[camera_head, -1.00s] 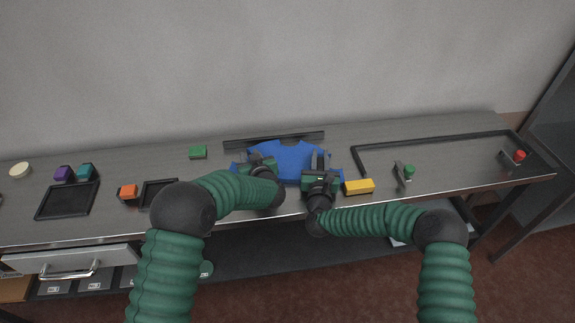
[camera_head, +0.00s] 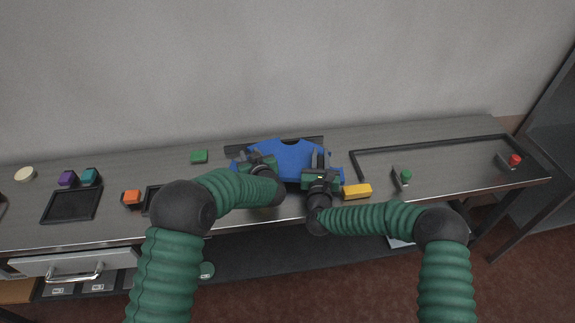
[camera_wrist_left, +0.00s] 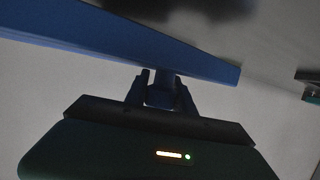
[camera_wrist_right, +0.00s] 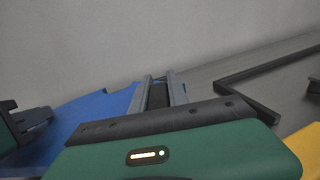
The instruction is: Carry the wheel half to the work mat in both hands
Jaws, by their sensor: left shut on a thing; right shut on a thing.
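The wheel half is a blue, flat, notched piece (camera_head: 290,158) in the middle of the bench in the head view. It spans between my two grippers and overlaps a black bar behind it. My left gripper (camera_head: 257,160) is shut on its left side; the left wrist view shows the fingers (camera_wrist_left: 160,92) around a blue tab (camera_wrist_left: 161,78). My right gripper (camera_head: 320,162) is shut on its right side; blue (camera_wrist_right: 100,108) shows beside the fingers (camera_wrist_right: 158,92) in the right wrist view. I cannot tell for certain which surface is the work mat.
A black rectangular frame (camera_head: 440,145) lies at the right, with green (camera_head: 405,174) and red (camera_head: 514,160) knobs near it. A yellow block (camera_head: 357,191) sits by my right gripper.

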